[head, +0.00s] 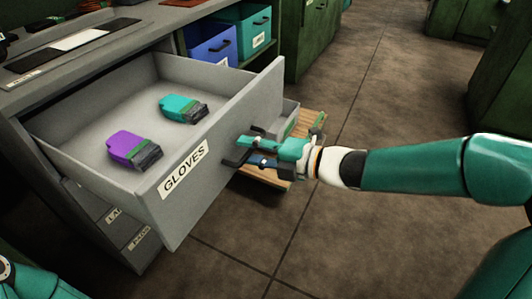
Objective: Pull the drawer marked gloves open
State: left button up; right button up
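The grey drawer marked GLOVES (222,170) stands pulled well out of the grey cabinet in the head view. Its label (184,170) is on the front panel. Inside lie a purple glove-like item (128,148) and a teal one (180,107), each with a dark cuff. My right gripper (250,150) is at the dark handle (232,160) on the drawer front, its fingers closed around it; part of the handle is hidden by the fingers. Only a piece of my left arm shows at the lower left; its gripper is out of view.
Lower drawers with labels (139,239) are below the open one. A blue bin (208,47) and a teal bin (253,38) sit on a shelf behind. A wooden pallet-like piece (308,122) with a grey bin is beyond my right gripper. Brown floor (370,245) is clear at the right.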

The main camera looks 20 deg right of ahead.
jog(key=v, duration=1.1)
jog(key=shift+s+d, duration=0.2)
jog(key=shift+d, duration=0.1)
jog(key=a+f+m+g+h, duration=0.1)
jog(key=a+f+m, duration=0.3)
jog(key=f, duration=0.6)
jog(key=w+a+f+m+g, duration=0.15)
jog(key=a+f+m, duration=0.3)
jog(key=f, duration=0.45)
jog(key=a+f+m+g+h, duration=0.15)
jog(key=a+f+m, duration=0.3)
jog(key=f, duration=0.55)
jog(key=s+d+f+m+g+h, duration=0.4)
jog(key=s+f+m+g, duration=0.3)
jog(key=s+f+m, duration=0.75)
notch_tip(320, 180, up, 38)
jog(key=m+p, duration=0.1)
jog(key=p, duration=3.7)
